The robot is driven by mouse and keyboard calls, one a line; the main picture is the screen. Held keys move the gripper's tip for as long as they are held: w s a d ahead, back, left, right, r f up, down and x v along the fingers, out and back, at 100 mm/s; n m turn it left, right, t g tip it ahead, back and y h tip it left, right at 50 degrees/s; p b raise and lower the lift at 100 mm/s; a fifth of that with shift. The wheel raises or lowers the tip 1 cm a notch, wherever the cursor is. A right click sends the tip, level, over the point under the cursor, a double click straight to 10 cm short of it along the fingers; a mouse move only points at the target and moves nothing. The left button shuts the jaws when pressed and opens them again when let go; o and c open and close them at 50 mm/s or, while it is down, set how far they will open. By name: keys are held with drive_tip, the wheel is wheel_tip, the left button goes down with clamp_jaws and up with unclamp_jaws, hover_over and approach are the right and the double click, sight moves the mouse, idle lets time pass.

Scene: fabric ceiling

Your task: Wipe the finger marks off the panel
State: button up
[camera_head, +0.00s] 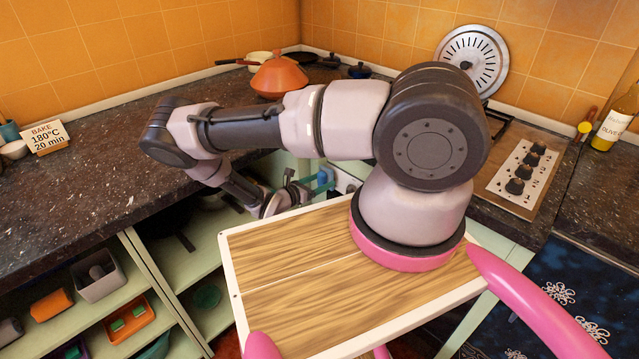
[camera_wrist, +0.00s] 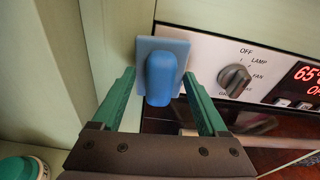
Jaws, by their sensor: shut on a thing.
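The control panel (camera_wrist: 207,63) is a pale strip with a dark knob (camera_wrist: 234,78), printed words and a red-lit display (camera_wrist: 306,73). A small part of the panel (camera_head: 343,180) shows in the head view, below the counter. My gripper (camera_wrist: 160,82) has green fingers shut on the handle of a blue wiping pad (camera_wrist: 162,70). The gripper (camera_head: 308,184) also shows in the head view, with the blue pad (camera_head: 325,176) at its tip. The pad is at the panel's left end, beside the green cabinet frame. I cannot tell if it touches. No finger marks are discernible.
A dark stone counter (camera_head: 110,170) overhangs open green shelves (camera_head: 205,250) at the left. A hob with knobs (camera_head: 520,175) is at the right. A green cabinet wall (camera_wrist: 55,60) stands close left of the gripper. An orange tagine (camera_head: 278,76) stands at the back.

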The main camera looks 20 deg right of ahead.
sight(338, 182)
drive_tip(key=shift+w+d, duration=0.15)
drive_tip(key=shift+d, duration=0.25)
drive_tip(key=shift+s+d, duration=0.3)
drive_tip(key=shift+s, duration=0.6)
drive_tip(key=shift+s+d, duration=0.3)
drive_tip(key=shift+s, duration=0.6)
drive_tip(key=shift+d, duration=0.15)
drive_tip(key=shift+w+a, duration=0.25)
drive_tip(key=shift+w, duration=0.6)
drive_tip(key=shift+w+a, duration=0.2)
drive_tip(key=shift+w, duration=0.6)
drive_tip(key=shift+w+r, duration=0.1)
drive_tip(key=shift+w, duration=0.2)
drive_tip(key=shift+c, duration=0.7)
drive_tip(key=shift+a, duration=0.1)
